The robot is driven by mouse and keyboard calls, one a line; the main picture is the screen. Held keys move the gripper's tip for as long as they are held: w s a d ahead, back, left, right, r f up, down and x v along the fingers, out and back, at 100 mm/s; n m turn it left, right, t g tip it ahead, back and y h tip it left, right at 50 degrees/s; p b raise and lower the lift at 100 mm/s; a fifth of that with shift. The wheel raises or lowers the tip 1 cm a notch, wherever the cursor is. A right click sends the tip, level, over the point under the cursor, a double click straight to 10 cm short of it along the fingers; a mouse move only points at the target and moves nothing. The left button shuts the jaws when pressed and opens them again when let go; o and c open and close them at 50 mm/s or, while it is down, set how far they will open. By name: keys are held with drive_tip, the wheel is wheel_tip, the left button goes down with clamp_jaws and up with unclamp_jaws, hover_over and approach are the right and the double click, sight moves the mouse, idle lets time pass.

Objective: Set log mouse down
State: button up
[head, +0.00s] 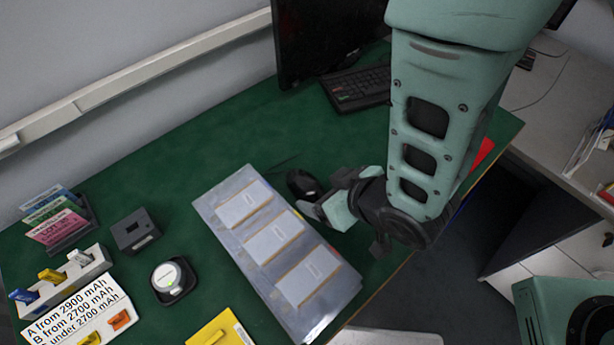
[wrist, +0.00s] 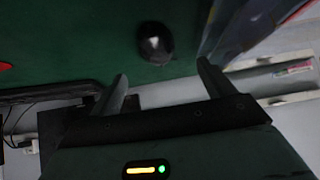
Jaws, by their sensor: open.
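The black mouse (head: 303,184) rests on the green mat, just right of the clear sheet with the pouch cells. My gripper (head: 318,206) is close beside it, on its near side. In the wrist view the mouse (wrist: 155,43) lies on the mat ahead of the fingertips, apart from them. My gripper (wrist: 162,80) is open there, with nothing between its two fingers. My forearm covers part of the mat to the right of the mouse in the head view.
A clear sheet (head: 213,203) with three pouch cells lies left of the mouse. A keyboard (head: 358,88) and monitor (head: 325,35) stand behind. A round device (head: 168,277), a grey block (head: 135,232) and card holders are at left. Green mat (head: 215,130) is free toward the wall.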

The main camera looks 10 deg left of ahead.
sight(310, 186)
drive_tip(key=shift+p+x, duration=0.4)
drive_tip(key=shift+x, duration=0.75)
drive_tip(key=shift+p+x, duration=0.7)
drive_tip(key=shift+x, duration=2)
drive_tip(key=shift+d, duration=0.2)
drive_tip(key=c, duration=1.2)
drive_tip(key=shift+o, duration=0.2)
drive_tip(key=shift+r, duration=0.15)
